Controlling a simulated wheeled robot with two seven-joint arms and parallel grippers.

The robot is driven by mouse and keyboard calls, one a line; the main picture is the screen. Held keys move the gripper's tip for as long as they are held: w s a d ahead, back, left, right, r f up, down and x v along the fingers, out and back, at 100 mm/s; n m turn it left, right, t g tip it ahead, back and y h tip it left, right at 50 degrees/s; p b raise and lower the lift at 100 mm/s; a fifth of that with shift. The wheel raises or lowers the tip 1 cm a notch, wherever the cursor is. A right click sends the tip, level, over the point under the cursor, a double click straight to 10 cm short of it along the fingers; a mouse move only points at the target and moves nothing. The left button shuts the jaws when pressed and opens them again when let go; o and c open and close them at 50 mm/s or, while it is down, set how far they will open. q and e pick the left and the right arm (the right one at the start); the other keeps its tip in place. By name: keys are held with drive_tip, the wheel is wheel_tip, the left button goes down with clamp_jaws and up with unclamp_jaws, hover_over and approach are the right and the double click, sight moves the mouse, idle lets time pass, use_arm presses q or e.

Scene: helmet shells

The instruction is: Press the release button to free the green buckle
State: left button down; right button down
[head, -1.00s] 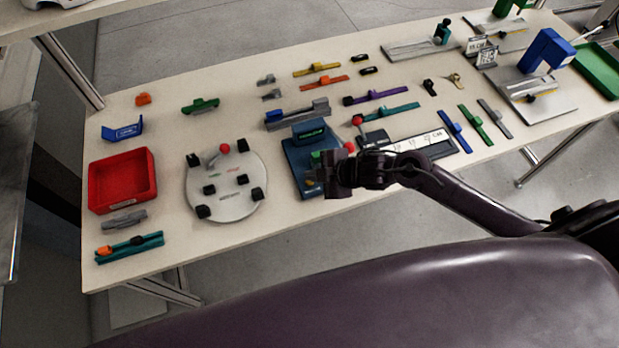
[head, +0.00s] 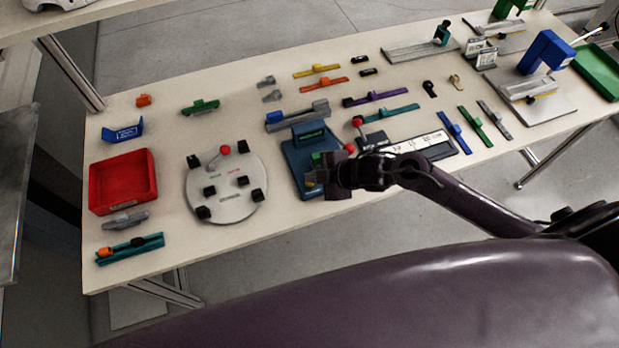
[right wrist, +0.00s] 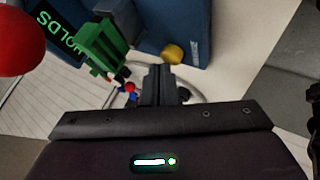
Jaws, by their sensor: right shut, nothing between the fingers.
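The green buckle (head: 316,157) sits on a blue stand (head: 300,172) at the table's front edge. In the right wrist view the buckle (right wrist: 101,46) is at upper left, beside a dark sign with green letters reading "HOLDS" (right wrist: 62,36). A round yellow button (right wrist: 172,54) shows against the blue stand (right wrist: 190,18). My right gripper (head: 331,176) is at the stand's right front side. Its shut, empty fingers (right wrist: 166,76) show just below the yellow button; I cannot tell whether they touch it. My left gripper is not in view.
A red ball knob (right wrist: 14,40) is close at the wrist view's left; a red ball (head: 350,148) also shows beside my gripper in the head view. A round grey plate (head: 225,205) with black blocks lies left of the stand. A white labelled strip (head: 425,148) lies right.

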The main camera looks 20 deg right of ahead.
sight(314, 186)
drive_tip(key=shift+r+p, duration=0.4)
drive_tip(key=shift+r, duration=0.2)
wheel_tip(314, 186, up, 5)
drive_tip(key=p, duration=0.4)
drive_tip(key=shift+p, duration=0.4)
idle(0.4)
